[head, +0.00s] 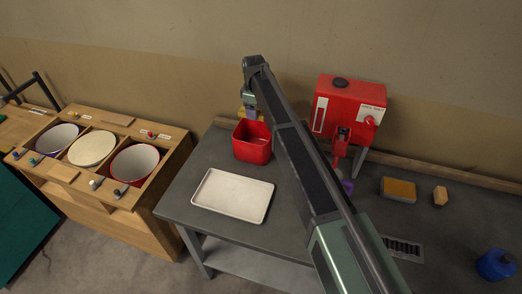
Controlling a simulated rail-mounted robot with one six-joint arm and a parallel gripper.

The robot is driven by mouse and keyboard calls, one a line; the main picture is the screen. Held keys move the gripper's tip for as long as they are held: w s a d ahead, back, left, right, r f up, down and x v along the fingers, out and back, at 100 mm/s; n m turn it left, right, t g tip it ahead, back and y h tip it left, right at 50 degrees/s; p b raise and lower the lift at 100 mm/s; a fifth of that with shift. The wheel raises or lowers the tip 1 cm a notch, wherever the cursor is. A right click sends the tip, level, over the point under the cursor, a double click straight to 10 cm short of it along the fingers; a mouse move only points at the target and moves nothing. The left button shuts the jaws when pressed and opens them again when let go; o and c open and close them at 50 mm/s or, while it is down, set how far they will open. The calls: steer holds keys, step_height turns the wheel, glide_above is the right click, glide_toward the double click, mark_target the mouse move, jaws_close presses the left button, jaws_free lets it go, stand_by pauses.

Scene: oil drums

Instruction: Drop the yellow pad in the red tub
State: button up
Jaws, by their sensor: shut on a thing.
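My gripper (250,111) is at the far end of my arm, pointing down, and is shut on the yellow pad (242,113). Only small parts of the pad show beside the jaws. The red tub (252,152) is an open square container on the grey table. The pad appears just above the tub's back rim in the picture; I cannot tell whether it is over the opening or behind it. My arm passes close to the tub's right side in the view.
A white tray (233,211) lies in front of the tub. A red machine (348,104) stands at the back right. An orange-topped block (398,187), a small wooden block (440,196) and a blue container (495,264) are at right. A wooden cabinet (160,180) with drums stands left.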

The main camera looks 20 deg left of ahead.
step_height(320, 180, down, 20)
steer(key=b, duration=1.8)
steer(key=shift+r, duration=0.55)
steer(key=shift+f, duration=0.25)
steer(key=o, duration=0.9)
step_height(320, 180, up, 12)
steer(key=p, duration=1.2)
steer(key=shift+r, duration=0.25)
